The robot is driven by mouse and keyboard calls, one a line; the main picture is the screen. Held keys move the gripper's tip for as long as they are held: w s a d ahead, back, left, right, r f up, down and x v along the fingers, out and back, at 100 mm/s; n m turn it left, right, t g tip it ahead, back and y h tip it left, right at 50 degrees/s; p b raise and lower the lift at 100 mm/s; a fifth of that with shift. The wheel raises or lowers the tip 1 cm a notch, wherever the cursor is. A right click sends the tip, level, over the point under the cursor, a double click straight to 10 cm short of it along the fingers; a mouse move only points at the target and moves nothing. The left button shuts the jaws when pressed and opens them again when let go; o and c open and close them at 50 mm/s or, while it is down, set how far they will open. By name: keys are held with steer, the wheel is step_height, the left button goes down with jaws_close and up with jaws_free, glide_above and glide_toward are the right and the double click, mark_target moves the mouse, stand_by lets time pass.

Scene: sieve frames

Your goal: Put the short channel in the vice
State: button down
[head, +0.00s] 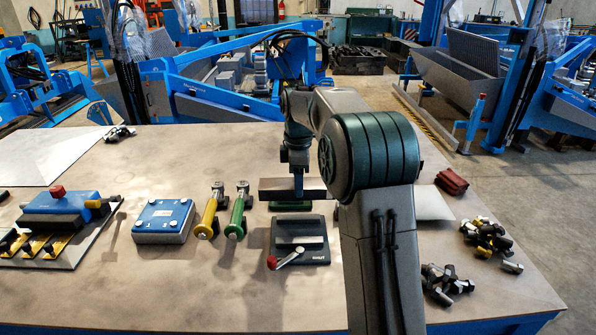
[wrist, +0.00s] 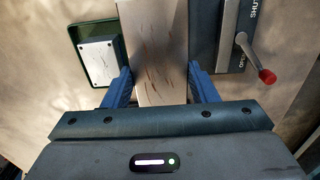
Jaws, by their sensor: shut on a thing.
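My gripper (head: 298,186) is shut on a grey-brown metal channel (head: 272,190), its blue fingers on either side of it. In the wrist view the channel (wrist: 155,45) runs up between the fingertips (wrist: 160,88) and past the top edge. In the head view it is held level above the table, just behind the vice (head: 299,242). The vice has a dark base and grey jaws. Its red-knobbed lever (head: 288,258) points left, away from the word SHUT; in the wrist view the lever (wrist: 252,56) lies near the word OPEN. My arm hides the channel's right end in the head view.
A green-rimmed tray (wrist: 77,50) with a pale plate lies beside the channel in the wrist view. Left of the vice stand green (head: 238,212) and yellow (head: 209,215) handled tools and a blue block (head: 163,218). Loose fittings (head: 487,238) lie at right.

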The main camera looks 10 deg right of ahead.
steer(key=s+f, duration=0.1)
steer(key=s, duration=0.1)
steer(key=s+a+f, duration=0.1)
steer(key=s, duration=0.1)
steer(key=s+f, duration=0.1)
steer(key=s, duration=0.1)
steer(key=shift+a+f, duration=0.15)
steer(key=shift+f, duration=2.1)
steer(key=shift+s+f, duration=0.1)
steer(key=shift+f, duration=0.25)
